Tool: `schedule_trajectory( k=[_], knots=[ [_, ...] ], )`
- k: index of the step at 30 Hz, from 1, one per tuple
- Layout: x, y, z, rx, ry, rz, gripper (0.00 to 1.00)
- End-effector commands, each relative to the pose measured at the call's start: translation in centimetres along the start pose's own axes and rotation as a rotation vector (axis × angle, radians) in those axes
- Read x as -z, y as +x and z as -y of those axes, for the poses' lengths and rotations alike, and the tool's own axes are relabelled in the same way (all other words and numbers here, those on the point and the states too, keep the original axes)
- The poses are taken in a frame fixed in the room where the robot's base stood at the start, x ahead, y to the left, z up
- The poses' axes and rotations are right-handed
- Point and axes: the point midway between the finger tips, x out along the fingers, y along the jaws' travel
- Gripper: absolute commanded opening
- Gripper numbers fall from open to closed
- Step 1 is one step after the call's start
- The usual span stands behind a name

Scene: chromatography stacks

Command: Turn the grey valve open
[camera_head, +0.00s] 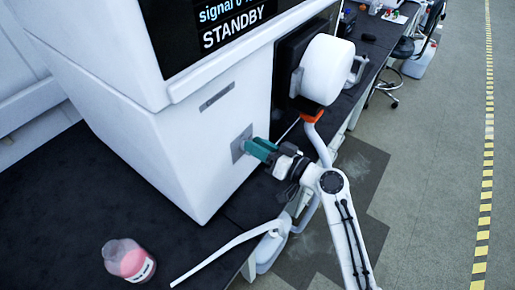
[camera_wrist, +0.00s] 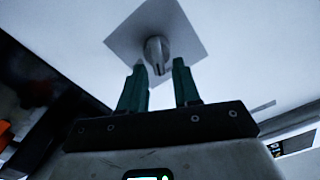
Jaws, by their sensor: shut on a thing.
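The grey valve (camera_wrist: 156,50) is a small knob on a square grey plate (camera_wrist: 178,22), seen in the wrist view. In the head view the plate (camera_head: 237,146) is on the white instrument's side wall, and my gripper hides the knob. My gripper (camera_head: 250,147) has teal fingers and reaches the plate from the right. In the wrist view the fingertips of my gripper (camera_wrist: 159,67) stand on either side of the knob, and it is shut on the valve. The exact finger contact is hard to see in the dim picture.
The white instrument (camera_head: 190,140) shows "STANDBY" on its dark screen (camera_head: 215,25). A bottle of pink liquid (camera_head: 130,262) stands on the dark bench (camera_head: 60,215). Open floor lies at right.

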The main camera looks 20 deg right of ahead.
Motion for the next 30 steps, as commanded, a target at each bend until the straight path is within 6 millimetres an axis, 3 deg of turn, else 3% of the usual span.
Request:
schedule_trajectory(
  k=[30],
  knots=[
    [-0.7, -0.1, -1.5, -0.004, 0.925, 0.001, 0.02]
  ],
)
